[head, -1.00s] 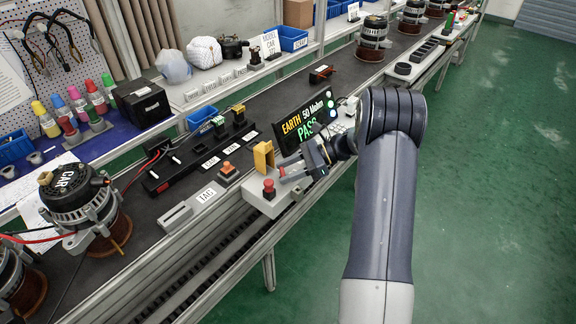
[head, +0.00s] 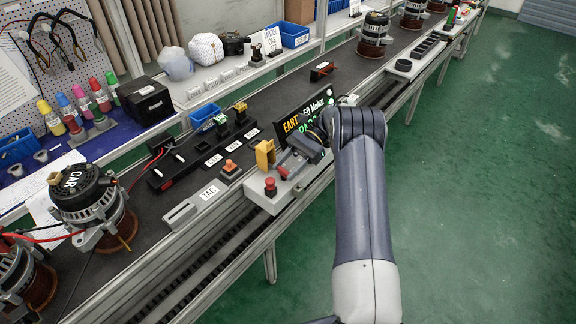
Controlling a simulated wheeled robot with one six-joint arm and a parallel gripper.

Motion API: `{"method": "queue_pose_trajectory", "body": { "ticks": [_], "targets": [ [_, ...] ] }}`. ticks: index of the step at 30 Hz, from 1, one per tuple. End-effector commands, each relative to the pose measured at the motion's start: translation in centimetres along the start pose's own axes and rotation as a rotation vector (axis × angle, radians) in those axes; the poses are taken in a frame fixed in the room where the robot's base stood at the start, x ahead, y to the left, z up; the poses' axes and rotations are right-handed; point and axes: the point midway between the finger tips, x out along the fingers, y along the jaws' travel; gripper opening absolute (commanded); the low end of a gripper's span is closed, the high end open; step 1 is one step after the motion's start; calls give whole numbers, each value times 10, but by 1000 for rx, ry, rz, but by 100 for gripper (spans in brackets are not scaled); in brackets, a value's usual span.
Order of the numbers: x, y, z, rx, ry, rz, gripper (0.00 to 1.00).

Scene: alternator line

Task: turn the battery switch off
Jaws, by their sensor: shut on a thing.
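My gripper (head: 291,160) is over the light grey control box (head: 257,198) at the front edge of the bench. Its jaws are shut on a small red handle (head: 283,172), which is mostly covered by the fingers. I cannot tell for sure whether this handle is the battery switch, nor which way it is turned. A red mushroom button (head: 270,186) stands on the same box, just left of the handle and apart from my gripper. A yellow block (head: 265,153) stands close behind the fingers.
A dark display (head: 290,125) stands behind my gripper, partly hidden by my arm. An orange button (head: 230,167) on a grey base and a black terminal strip (head: 168,178) lie to the left. An alternator (head: 85,195) stands at the far left. The green floor at right is clear.

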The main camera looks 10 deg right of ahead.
Motion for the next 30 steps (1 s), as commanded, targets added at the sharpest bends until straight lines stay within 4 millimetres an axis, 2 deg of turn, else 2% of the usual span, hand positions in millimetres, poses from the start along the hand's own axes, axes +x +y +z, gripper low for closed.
{"method": "queue_pose_trajectory", "body": {
  "ticks": [11, 12, 19, 20, 30],
  "targets": [
    [1, 0, -1, -1, -2, 6, 21],
    [1, 0, -1, -1, -2, 6, 44],
    [1, 0, 0, -1, -1, 5, 63],
    [1, 0, 0, -1, -1, 5, 65],
    [0, 0, 0, 3, 0, -11, 65]
  ]
}}
